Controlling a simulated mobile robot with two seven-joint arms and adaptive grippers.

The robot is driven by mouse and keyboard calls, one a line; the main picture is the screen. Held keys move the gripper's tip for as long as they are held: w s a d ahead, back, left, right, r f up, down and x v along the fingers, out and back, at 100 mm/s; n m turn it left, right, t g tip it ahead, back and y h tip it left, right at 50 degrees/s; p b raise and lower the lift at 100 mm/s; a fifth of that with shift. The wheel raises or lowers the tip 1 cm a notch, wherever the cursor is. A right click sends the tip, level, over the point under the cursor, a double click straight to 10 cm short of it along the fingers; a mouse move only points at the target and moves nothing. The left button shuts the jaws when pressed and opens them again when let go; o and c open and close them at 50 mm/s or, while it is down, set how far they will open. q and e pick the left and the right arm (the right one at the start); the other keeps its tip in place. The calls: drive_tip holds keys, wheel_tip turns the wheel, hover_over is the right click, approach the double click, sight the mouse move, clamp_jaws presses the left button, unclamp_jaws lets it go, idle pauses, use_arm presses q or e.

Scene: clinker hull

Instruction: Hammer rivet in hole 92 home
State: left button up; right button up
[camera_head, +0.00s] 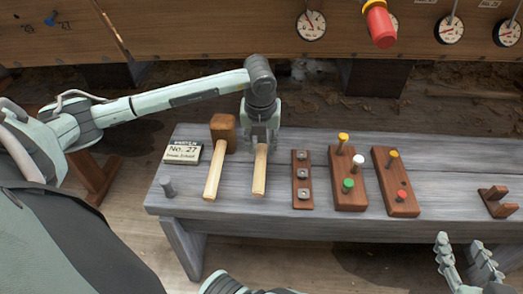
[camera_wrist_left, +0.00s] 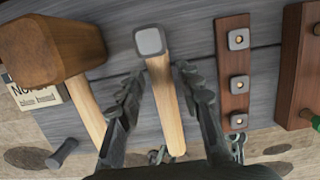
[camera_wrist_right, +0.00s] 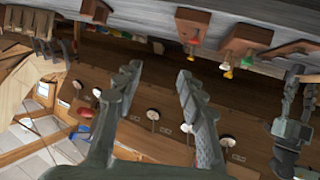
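A metal-headed hammer with a pale wooden handle (camera_head: 260,172) lies on the grey bench. Its square head (camera_wrist_left: 150,41) shows in the left wrist view. My left gripper (camera_head: 262,142) is open above it, with one finger on each side of the handle (camera_wrist_left: 168,110); contact is not clear. My right gripper (camera_head: 468,262) is open and empty near the bench's front right; its fingers also show in the right wrist view (camera_wrist_right: 160,90). A blue-headed piece (camera_head: 51,18) sits in the plank wall at upper left, beside small number marks. I cannot make out hole 92.
A wooden mallet (camera_head: 223,130) lies left of the hammer, by a "No. 27" card (camera_head: 183,152) and a grey peg (camera_head: 167,187). Right are a strip with square metal pieces (camera_head: 302,168), blocks with coloured pegs (camera_head: 349,200) (camera_head: 399,209) and a notched block (camera_head: 497,203). Dials (camera_head: 311,25) line the wall.

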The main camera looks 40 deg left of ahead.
use_arm(q)
drive_tip(key=shift+w+a+f+b, duration=0.1)
drive_tip(key=shift+w+f+b, duration=0.05)
drive_tip(key=shift+f+b, duration=0.75)
drive_tip(key=shift+f, duration=0.15)
use_arm(e)
drive_tip(key=a+r+t+y, duration=0.3)
drive_tip(key=a+r+t, duration=0.1)
drive_tip(key=r, duration=0.5)
drive_tip(key=shift+w+a+r+t, duration=0.15)
drive_tip(key=shift+w+a+t, duration=0.2)
drive_tip(key=shift+a, duration=0.2)
use_arm(q)
clamp_jaws()
drive_tip(key=shift+w+r, duration=0.1)
drive_tip(key=shift+r, duration=0.2)
use_arm(e)
drive_tip(key=shift+r, duration=0.1)
use_arm(q)
drive_tip(key=shift+r+p, duration=0.35)
use_arm(e)
drive_tip(key=shift+r, duration=0.25)
use_arm(q)
drive_tip(key=shift+r, duration=0.1)
